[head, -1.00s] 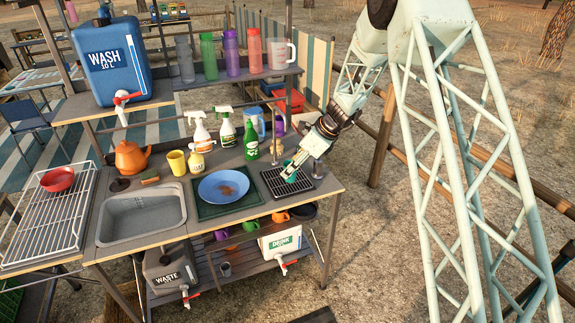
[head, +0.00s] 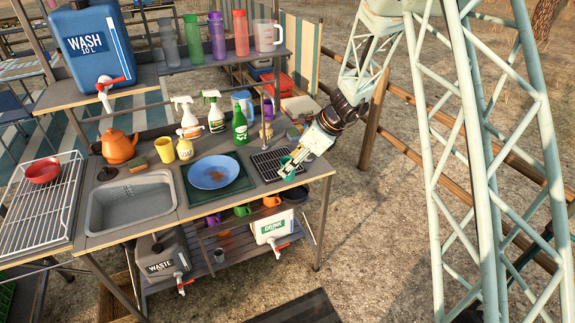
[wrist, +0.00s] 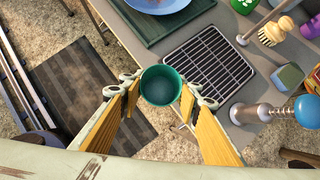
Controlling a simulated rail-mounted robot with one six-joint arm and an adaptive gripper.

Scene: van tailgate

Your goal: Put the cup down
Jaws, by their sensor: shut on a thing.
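The cup, small and teal-green (wrist: 160,86), is between the two yellow-padded fingers of my gripper (wrist: 158,92), which is shut on it. In the wrist view I look down into its open mouth, and it seems empty. It is near the counter's front edge, just off the near-left corner of the black drain rack (wrist: 208,65).
A blue plate (head: 214,172) lies on a dark green mat (head: 189,187) left of the rack. A blue-knobbed metal post (wrist: 305,108) and a brush (wrist: 270,35) stand at the rack's right in the wrist view. A green bottle (head: 239,126) stands behind. The rack is bare.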

